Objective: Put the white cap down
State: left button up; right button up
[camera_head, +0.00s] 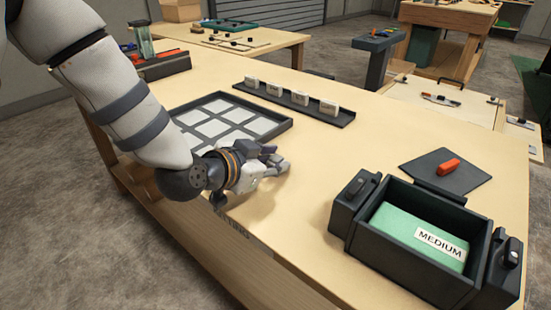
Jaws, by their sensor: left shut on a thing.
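My left gripper (277,164) is low over the front part of the wooden table (385,130), just right of the dark tray. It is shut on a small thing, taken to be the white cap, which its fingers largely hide. I cannot tell whether the cap touches the table. The dark tray (287,126) with white square pads lies behind and left of the gripper. Several white labelled blocks (300,97) stand on a dark strip (345,121) farther back. My right gripper is not in view.
A dark box (407,267) with a green pad labelled MEDIUM stands at the front right. Behind it lies a dark plate (474,181) with an orange-red piece (448,166). The tabletop between the strip and the box is clear.

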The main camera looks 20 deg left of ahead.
pick_arm(q)
jog(key=shift+s+d+r, duration=0.2)
jog(key=shift+s+d, duration=0.1)
jog(key=shift+s, duration=0.25)
jog(key=shift+c, duration=0.5)
jog(key=shift+w+a+f, duration=0.15)
jog(key=shift+w+f, duration=0.1)
jog(key=shift+f, duration=0.15)
jog(key=o, duration=1)
